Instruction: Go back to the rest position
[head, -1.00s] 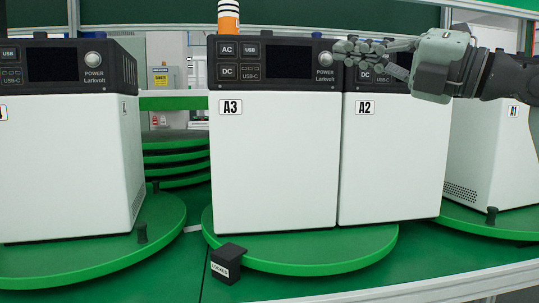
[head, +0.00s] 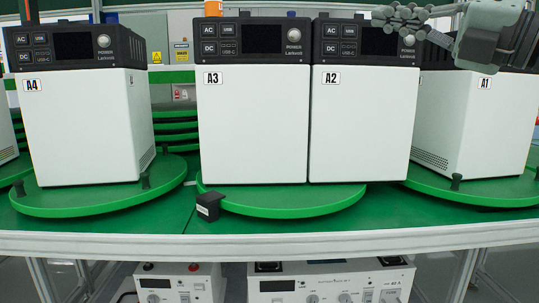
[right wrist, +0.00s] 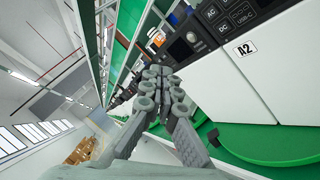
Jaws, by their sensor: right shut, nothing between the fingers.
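My right gripper (head: 400,20) is shut and empty. In the head view it comes in from the upper right, in front of the top of the A2 unit (head: 360,125), hiding part of its dark panel. It also shows in the right wrist view (right wrist: 162,80), fingers together, with the A2 unit to its right. The A3 unit (head: 252,130) stands beside A2 on the same green turntable (head: 290,204). My left gripper is not in the head view.
The A4 unit (head: 85,125) stands on its turntable at left, the A1 unit (head: 490,115) at right. A black block (head: 208,205) sits at the middle turntable's front edge. A pale rail (head: 260,243) runs along the front. White instruments (head: 335,285) stand below it.

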